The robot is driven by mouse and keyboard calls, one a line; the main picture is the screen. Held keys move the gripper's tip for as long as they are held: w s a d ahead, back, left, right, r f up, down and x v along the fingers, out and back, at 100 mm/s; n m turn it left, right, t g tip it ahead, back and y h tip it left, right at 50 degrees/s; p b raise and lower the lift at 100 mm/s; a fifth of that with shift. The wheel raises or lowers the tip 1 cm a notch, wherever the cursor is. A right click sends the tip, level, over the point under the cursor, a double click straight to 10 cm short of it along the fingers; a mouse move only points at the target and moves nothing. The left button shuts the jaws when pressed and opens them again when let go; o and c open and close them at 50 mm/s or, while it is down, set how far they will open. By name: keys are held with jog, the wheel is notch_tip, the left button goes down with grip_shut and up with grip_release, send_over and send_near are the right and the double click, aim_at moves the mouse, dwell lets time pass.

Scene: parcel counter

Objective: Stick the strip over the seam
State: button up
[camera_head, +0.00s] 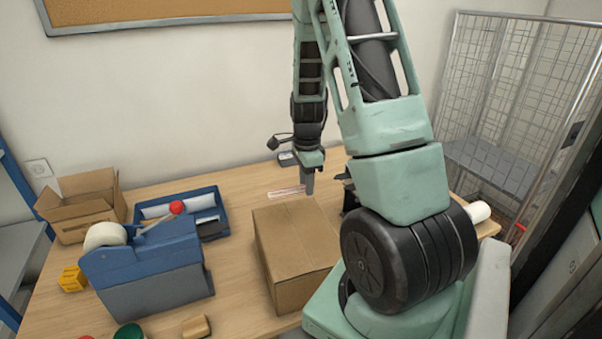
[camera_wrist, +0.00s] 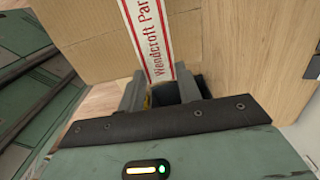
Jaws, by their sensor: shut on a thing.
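A closed cardboard box (camera_head: 290,238) stands on the table in front of my arm; a faint line on its top may be the seam. My gripper (camera_head: 309,188) points down just above the box's far edge. It is shut on one end of a white strip with red lettering (camera_head: 286,192). In the wrist view, the strip (camera_wrist: 150,38) runs away from my gripper (camera_wrist: 166,95) across the cardboard (camera_wrist: 75,40). I cannot tell whether the strip touches the box. The fingers hide its held end.
A blue tape dispenser (camera_head: 150,262) stands left of the box. Behind it are an open carton (camera_head: 85,212) and a blue tray (camera_head: 215,198). A wire cage (camera_head: 500,110) stands at right.

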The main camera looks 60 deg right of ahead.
aim_at(306, 214)
jog(key=shift+w+d+f, duration=0.1)
notch_tip(306, 214, down, 9)
jog(key=b, duration=0.7)
jog(key=o, duration=0.7)
jog(key=shift+r, duration=0.3)
jog(key=shift+r+p, duration=2.45)
jog(key=shift+r, duration=0.2)
